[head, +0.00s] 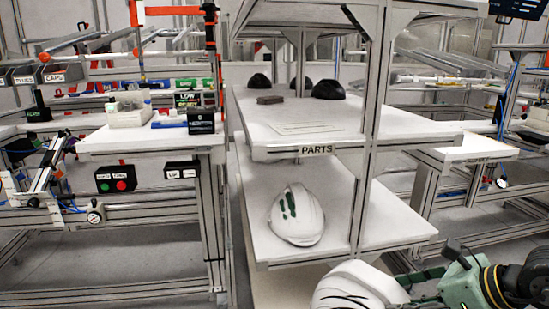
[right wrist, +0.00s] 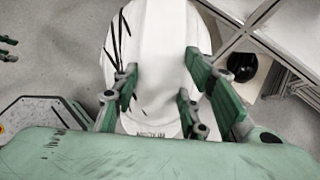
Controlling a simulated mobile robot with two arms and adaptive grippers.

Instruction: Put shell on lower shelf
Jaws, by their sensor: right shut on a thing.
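A white helmet shell (head: 352,287) is at the bottom of the head view, in front of the rack and cut off by the edge. My right gripper (head: 425,288) is shut on it; in the right wrist view the fingers (right wrist: 160,78) lie on either side of the shell (right wrist: 158,45). The lower shelf (head: 385,222) carries another white shell (head: 306,222) with dark green marks, left of its middle. Two small dark tips (right wrist: 8,46) at the left edge of the wrist view may be my left gripper; its state is unclear.
The upper shelf (head: 410,128), labelled PARTS, holds several black domed things (head: 328,90). A metal post (head: 367,170) stands at the rack's front right. The lower shelf is bare right of its shell. A workbench (head: 150,140) stands to the left.

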